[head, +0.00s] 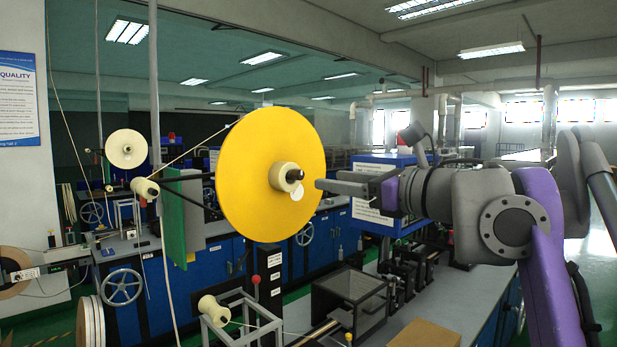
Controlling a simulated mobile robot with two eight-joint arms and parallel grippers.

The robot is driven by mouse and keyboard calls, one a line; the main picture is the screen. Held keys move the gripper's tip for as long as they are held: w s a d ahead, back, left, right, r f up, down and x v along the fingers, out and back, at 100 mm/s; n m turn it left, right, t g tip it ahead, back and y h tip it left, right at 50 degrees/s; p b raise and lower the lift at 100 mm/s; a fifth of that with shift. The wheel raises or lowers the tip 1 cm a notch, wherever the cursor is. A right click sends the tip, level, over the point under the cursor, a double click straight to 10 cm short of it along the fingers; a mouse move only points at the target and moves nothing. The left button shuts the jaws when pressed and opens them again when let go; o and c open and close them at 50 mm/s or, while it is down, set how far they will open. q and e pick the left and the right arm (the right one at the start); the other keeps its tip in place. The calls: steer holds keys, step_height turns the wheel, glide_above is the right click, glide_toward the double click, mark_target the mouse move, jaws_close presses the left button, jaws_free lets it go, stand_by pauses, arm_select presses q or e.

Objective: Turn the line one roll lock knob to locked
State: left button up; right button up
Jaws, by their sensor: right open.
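A large yellow roll (250,150) stands upright in the middle of the head view. A cream hub (281,172) sits at its centre, with a small black knob (295,175) on the front. A white round piece (297,194) shows just below the knob. Which way the knob is turned is too small to tell. My right gripper (322,185) comes in from the right, its fingers pointing left at the hub. It is open and empty, with its tips a little to the right of the knob and apparently apart from it. My left gripper is not in view.
A blue-framed box (390,168) with a printed label stands behind my right gripper. A grey bench (425,318) with a clear-sided box (348,290) lies below. A cream spool (213,310) and a green panel (173,225) are left of it. Open space surrounds the gripper in front of the roll.

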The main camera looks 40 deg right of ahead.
mark_target(301, 175)
steer(key=w, duration=0.7)
steer(key=shift+w+a, duration=0.3)
steer(key=shift+a, duration=0.05)
steer(key=shift+c, duration=0.3)
jaws_close()
